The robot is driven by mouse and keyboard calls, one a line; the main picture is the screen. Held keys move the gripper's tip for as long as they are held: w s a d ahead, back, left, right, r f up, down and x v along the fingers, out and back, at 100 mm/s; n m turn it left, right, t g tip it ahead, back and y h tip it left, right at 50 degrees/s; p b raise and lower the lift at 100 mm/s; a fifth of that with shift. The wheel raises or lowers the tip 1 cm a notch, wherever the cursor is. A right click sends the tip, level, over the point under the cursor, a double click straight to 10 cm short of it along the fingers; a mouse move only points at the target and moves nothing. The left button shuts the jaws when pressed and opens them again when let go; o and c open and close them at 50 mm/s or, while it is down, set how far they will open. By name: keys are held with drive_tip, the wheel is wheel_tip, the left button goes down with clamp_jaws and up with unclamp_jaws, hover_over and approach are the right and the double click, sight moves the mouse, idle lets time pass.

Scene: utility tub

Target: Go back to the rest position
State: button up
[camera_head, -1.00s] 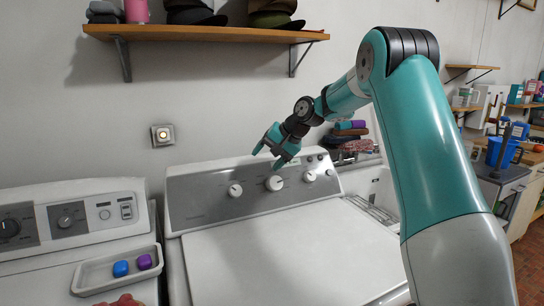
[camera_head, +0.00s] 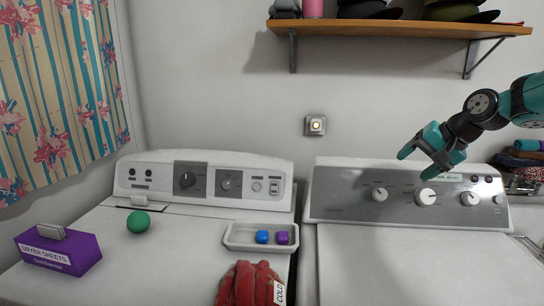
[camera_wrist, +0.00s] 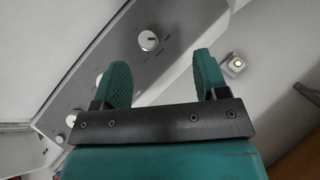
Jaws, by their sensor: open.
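My gripper (camera_head: 418,150) is in the air in front of the right machine's control panel (camera_head: 345,204), near the middle knob (camera_head: 426,196) in the head view. In the wrist view my gripper (camera_wrist: 162,75) has its two teal fingers apart with nothing between them. A white knob (camera_wrist: 148,40) shows beyond the fingers, and a wall switch with a lit button (camera_wrist: 234,65) shows to the right of them. Whether a finger touches the panel is not clear, but a gap seems to show.
On the left machine are a white tray (camera_head: 232,238) with a blue and a purple pod, a green ball (camera_head: 138,222), a purple dryer sheets box (camera_head: 72,262) and a red cloth (camera_head: 246,285). A shelf (camera_head: 400,28) hangs above. The right machine's lid (camera_head: 400,262) is clear.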

drive_tip(key=s+a+r+n+g, duration=0.15)
drive_tip(key=s+a+n, duration=0.25)
drive_tip(key=s+a, duration=0.6)
drive_tip(key=s+a+f+n+g, duration=0.2)
drive_tip(key=s+a+n, duration=0.2)
drive_tip(key=s, duration=0.8)
drive_tip(key=s+a+f+n+g, duration=0.2)
drive_tip(key=s+a+n, duration=0.3)
drive_tip(key=s+a, duration=0.3)
drive_tip(key=s+f, duration=0.1)
drive_tip(key=s, duration=0.3)
drive_tip(key=shift+s+a+h, duration=0.2)
drive_tip(key=shift+a+h, duration=0.1)
drive_tip(key=shift+a, duration=0.05)
drive_tip(key=shift+g, duration=0.25)
drive_tip(key=shift+c, duration=0.2)
